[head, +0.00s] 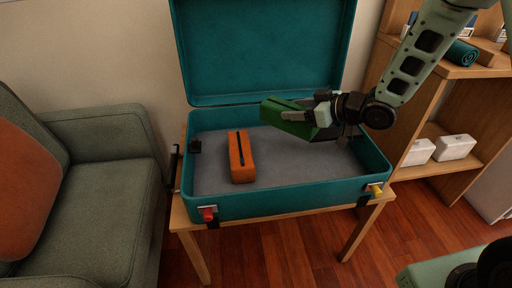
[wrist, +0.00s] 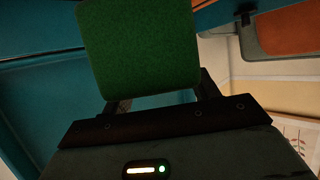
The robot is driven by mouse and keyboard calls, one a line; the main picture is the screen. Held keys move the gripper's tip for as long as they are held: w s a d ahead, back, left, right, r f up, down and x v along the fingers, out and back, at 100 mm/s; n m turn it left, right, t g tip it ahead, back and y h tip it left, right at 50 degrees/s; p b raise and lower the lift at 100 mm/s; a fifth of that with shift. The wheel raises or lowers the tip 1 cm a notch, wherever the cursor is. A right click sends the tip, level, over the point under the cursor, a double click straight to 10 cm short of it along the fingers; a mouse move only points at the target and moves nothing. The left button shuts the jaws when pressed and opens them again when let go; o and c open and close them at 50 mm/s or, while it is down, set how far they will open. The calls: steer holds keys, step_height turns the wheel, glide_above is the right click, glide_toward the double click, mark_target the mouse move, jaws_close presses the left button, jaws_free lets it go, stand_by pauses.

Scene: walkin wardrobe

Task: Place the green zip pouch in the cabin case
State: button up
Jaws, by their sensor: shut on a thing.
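The green zip pouch (head: 288,117) is held in my gripper (head: 312,117), which is shut on it. The pouch is above the right half of the open teal cabin case (head: 290,202), near the back; its height over the floor of the case is hard to tell. In the wrist view the pouch (wrist: 138,45) fills the upper middle, between the fingers of my gripper (wrist: 160,95). The case's lid (head: 262,50) stands upright at the back. An orange pouch (head: 242,160) with a dark slot lies inside the case, left of the green pouch.
The case stands on a wooden table (head: 186,219). A grey-green sofa (head: 110,200) with an orange cushion (head: 25,190) is at the left. A wooden shelf (head: 455,72) with white boxes (head: 455,147) is at the right. The grey case floor (head: 300,172) is clear right of the orange pouch.

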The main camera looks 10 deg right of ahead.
mark_target(294, 125)
steer(key=f, duration=0.1)
steer(key=f+b, duration=0.1)
steer(key=f, duration=0.1)
steer(key=f+b, duration=0.1)
steer(key=f, duration=0.1)
steer(key=shift+w+a+f, duration=0.25)
steer(key=shift+a, duration=0.05)
steer(key=shift+f+b, duration=1.05)
steer(key=shift+f, duration=1.15)
steer(key=shift+f, duration=0.2)
steer(key=o, duration=1.1)
steer(key=shift+r, duration=0.1)
